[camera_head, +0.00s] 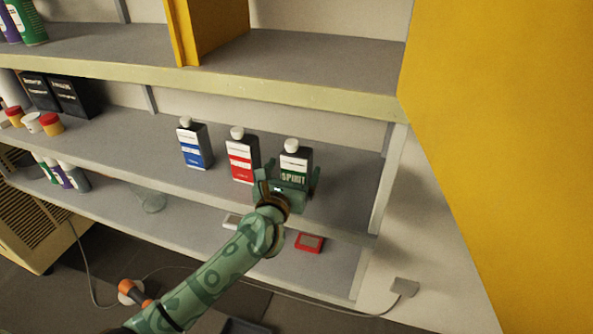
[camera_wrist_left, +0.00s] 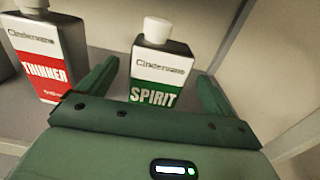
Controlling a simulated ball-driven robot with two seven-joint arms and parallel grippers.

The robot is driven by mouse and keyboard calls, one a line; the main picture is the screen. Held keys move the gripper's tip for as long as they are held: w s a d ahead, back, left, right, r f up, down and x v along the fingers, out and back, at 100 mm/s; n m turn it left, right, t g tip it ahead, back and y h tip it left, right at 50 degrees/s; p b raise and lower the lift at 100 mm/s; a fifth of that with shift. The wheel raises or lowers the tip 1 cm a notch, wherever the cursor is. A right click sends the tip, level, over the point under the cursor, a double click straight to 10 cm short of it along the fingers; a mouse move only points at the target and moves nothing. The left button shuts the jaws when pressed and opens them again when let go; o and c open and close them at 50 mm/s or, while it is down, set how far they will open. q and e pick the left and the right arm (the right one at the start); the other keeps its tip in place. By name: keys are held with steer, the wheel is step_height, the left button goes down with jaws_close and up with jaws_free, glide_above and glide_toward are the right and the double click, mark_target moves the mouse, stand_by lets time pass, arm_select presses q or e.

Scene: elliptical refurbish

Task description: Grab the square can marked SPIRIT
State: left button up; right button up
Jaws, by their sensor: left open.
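The square can marked SPIRIT (camera_head: 297,160) stands upright on the middle shelf, the rightmost of three similar cans. It has a white cap, a white upper label and a green band. In the left wrist view the SPIRIT can (camera_wrist_left: 160,67) stands between the spread fingers. My left gripper (camera_head: 290,178) is open in front of the can, with one finger to each side of it. The gripper body hides the can's lower part. I cannot tell whether the fingers touch it. My right gripper is not in view.
The red-banded THINNER can (camera_head: 241,158) stands close to the left; it also shows in the left wrist view (camera_wrist_left: 42,55). A blue-banded can (camera_head: 194,146) stands further left. The shelf's side upright (camera_head: 387,180) is to the right. A red item (camera_head: 310,242) lies on the lower shelf.

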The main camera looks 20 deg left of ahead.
arm_select(q)
steer(key=shift+w+r, duration=0.1)
steer(key=shift+w, duration=0.55)
steer(key=w, duration=0.4)
steer(key=shift+w, duration=0.35)
steer(key=shift+s, duration=0.1)
steer(key=shift+c, duration=1.2)
steer(key=c, duration=1)
steer(key=shift+c, duration=0.8)
